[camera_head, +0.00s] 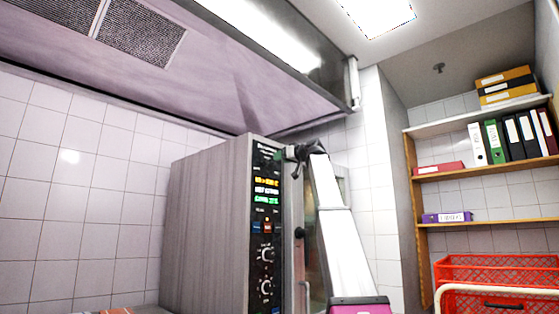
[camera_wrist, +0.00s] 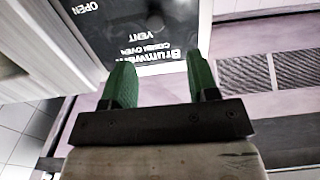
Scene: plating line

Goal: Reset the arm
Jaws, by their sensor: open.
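My gripper (camera_wrist: 160,78) shows in the wrist view as two green fingers set well apart, with nothing between them. In the head view my gripper (camera_head: 288,153) is small and dark at the top end of my raised white arm. It is at the upper right of the oven's control panel, and I cannot tell if it touches it. The oven (camera_head: 205,225) is a tall grey box. Its dark panel (camera_wrist: 130,30) fills the top of the wrist view, with upside-down lettering just beyond the fingertips.
A ventilation hood (camera_head: 215,75) hangs above the oven. Wooden shelves (camera_head: 480,172) with binders and boxes stand at the right. A red crate (camera_head: 495,270) is below them, with a pale rail in front. The tiled wall (camera_head: 85,190) left of the oven is clear.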

